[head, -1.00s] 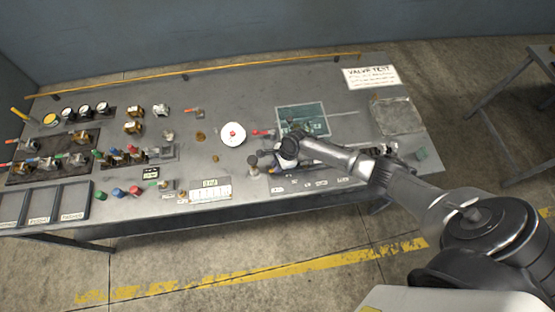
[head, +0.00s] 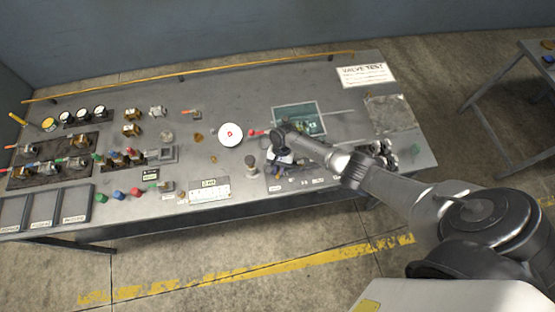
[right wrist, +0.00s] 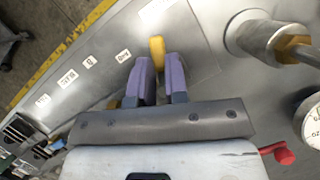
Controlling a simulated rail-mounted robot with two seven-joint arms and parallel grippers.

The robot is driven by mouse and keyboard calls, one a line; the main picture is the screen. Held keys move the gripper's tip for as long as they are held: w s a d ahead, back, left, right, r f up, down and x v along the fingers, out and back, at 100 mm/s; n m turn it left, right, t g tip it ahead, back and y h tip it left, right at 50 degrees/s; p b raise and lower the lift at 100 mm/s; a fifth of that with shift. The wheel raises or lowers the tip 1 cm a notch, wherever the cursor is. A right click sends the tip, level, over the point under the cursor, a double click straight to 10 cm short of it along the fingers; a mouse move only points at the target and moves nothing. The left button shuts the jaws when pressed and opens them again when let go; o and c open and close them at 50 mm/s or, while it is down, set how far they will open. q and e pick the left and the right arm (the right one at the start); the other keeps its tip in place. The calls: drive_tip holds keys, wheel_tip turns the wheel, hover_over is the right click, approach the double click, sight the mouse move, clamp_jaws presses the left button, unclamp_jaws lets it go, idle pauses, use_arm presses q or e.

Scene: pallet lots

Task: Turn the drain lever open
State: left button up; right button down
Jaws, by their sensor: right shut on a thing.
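My right gripper (right wrist: 160,80) has two purple fingers, closed on a yellow lever handle (right wrist: 157,47) that sticks out between them in the right wrist view. In the head view the same gripper (head: 280,170) is low over the front part of the bench, and the handle cannot be made out there. The lever's pivot is hidden behind the fingers and gripper body. Small printed labels (right wrist: 89,62) run along the panel beside the handle. My left gripper is in neither view now.
A red lever (right wrist: 283,153) and a metal cylinder (right wrist: 262,38) are near the gripper. A white round dial (head: 231,134) is left of it. A teal panel (head: 298,119) lies behind. Valves, coloured knobs and trays (head: 45,208) fill the bench's left side.

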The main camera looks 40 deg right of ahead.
drive_tip(key=n, duration=0.1)
drive_tip(key=n+g+h, duration=0.1)
drive_tip(key=n, duration=0.1)
drive_tip(key=shift+s+d, duration=0.2)
drive_tip(key=shift+s+d+n, duration=0.1)
drive_tip(key=shift+n, duration=0.7)
drive_tip(key=shift+h, duration=0.3)
drive_tip(key=c, duration=1.1)
unclamp_jaws()
drive_tip(key=shift+r, duration=0.1)
drive_tip(key=v, duration=1.3)
drive_tip(key=shift+w+d+r, duration=0.15)
drive_tip(key=shift+w+r, duration=0.05)
drive_tip(key=shift+w, duration=0.05)
